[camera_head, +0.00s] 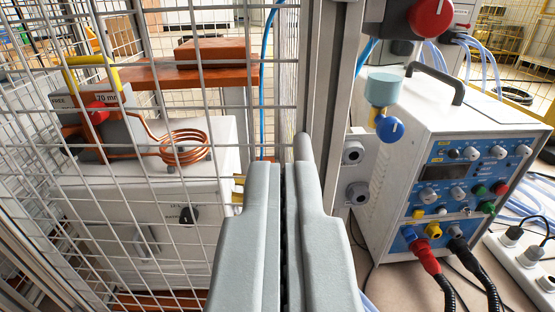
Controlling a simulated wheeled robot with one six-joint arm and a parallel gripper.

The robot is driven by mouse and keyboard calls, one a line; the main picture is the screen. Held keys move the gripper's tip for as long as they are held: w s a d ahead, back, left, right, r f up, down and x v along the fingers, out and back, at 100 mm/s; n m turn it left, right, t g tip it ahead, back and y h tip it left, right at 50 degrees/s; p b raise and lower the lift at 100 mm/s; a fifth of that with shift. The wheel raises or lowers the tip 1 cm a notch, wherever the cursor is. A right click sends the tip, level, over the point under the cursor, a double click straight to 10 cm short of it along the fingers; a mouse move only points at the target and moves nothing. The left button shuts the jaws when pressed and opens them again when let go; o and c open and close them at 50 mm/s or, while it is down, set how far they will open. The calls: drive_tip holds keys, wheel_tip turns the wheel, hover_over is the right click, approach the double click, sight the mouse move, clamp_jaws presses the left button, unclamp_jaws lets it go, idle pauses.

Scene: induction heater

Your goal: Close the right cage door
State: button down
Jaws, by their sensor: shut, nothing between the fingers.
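A wire mesh panel of the cage (115,222) fills the left half of the view, and I cannot tell for certain whether it is the right cage door. Its right side meets a grey upright post (335,90) near the middle. My gripper (292,172) is shut and empty in the lower middle, pointing away from me. Its fingertips overlap the foot of the post and the mesh edge in the picture; I cannot tell whether they touch. The fingers hide what lies directly behind them.
Behind the mesh are a white heater box (130,235) with a copper coil (185,147) and an orange-brown shelf (185,72). Right of the post stand a white power unit (420,150) with cables, a red knob (431,18) above and a power strip (525,262).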

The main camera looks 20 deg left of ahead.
sight(284, 73)
drive_tip(key=x, duration=1.2)
drive_tip(key=shift+w, duration=0.15)
drive_tip(key=w+y, duration=0.1)
drive_tip(key=w+a+n, duration=0.1)
drive_tip(key=w, duration=0.1)
drive_tip(key=shift+w+g+y, duration=0.1)
drive_tip(key=shift+g+y, duration=0.2)
drive_tip(key=shift+y, duration=0.1)
drive_tip(key=shift+w+r, duration=0.2)
drive_tip(key=shift+r, duration=0.05)
